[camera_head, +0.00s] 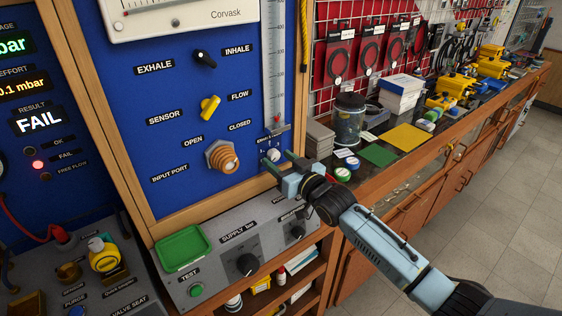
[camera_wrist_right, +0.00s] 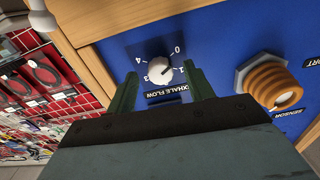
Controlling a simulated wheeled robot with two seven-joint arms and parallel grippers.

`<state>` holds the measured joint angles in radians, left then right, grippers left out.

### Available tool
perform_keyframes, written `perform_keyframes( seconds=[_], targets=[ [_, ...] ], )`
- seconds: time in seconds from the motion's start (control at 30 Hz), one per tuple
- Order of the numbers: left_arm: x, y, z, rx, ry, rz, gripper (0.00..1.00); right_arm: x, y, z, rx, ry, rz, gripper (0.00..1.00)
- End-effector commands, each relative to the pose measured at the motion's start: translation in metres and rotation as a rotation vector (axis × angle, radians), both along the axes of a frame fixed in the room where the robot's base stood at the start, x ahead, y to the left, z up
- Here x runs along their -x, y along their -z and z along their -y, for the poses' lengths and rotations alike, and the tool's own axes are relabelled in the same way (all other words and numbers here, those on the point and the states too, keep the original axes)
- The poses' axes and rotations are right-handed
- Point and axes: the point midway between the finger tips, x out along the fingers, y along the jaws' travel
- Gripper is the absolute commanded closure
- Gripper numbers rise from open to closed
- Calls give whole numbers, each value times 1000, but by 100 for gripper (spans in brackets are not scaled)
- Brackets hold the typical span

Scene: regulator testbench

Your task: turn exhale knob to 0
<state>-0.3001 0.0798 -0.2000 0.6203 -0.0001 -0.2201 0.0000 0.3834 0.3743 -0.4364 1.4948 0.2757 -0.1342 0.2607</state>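The exhale flow knob (camera_wrist_right: 161,70) is a small white round knob on a dark plate on the blue panel. Its label, upside down in the right wrist view, reads "EXHALE FLOW", and a "0" is printed by its dial. I cannot tell its exact setting. In the head view the knob (camera_head: 272,155) sits low on the panel's right, below the tall scale. My right gripper (camera_head: 284,162) is open, with its two green fingers pointing at the panel. In the wrist view the knob shows between the fingertips; contact is not visible. My left gripper is not in view.
An orange ribbed port (camera_head: 222,157) is left of the knob. A yellow sensor knob (camera_head: 210,107) and a black exhale/inhale knob (camera_head: 204,59) are above it. Below is a grey control box (camera_head: 215,275) with a green tray (camera_head: 182,248). A cluttered bench (camera_head: 400,165) stands at right.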

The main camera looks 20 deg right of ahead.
Motion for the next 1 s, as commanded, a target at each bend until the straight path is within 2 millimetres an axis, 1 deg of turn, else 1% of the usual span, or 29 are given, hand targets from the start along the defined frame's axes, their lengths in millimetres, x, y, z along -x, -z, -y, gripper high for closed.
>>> perform_keyframes(
  seconds=[0.23, 0.37, 0.47, 0.8, 0.9, 1.0],
  targets=[
    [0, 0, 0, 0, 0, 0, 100, 1, 0, 0, -1, 0, 1, 48],
    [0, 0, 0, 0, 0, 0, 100, 9, 1, 3, -2, 0, -1, 48],
    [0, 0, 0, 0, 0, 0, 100, 23, 1, 8, -2, 0, -1, 48],
    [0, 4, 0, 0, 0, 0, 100, 89, 2, 32, 1, 0, -3, 48],
    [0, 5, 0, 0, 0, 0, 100, 104, 1, 37, 1, -1, -2, 48],
    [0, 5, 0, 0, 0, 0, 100, 115, 1, 42, -1, 1, -1, 48]
  ],
)
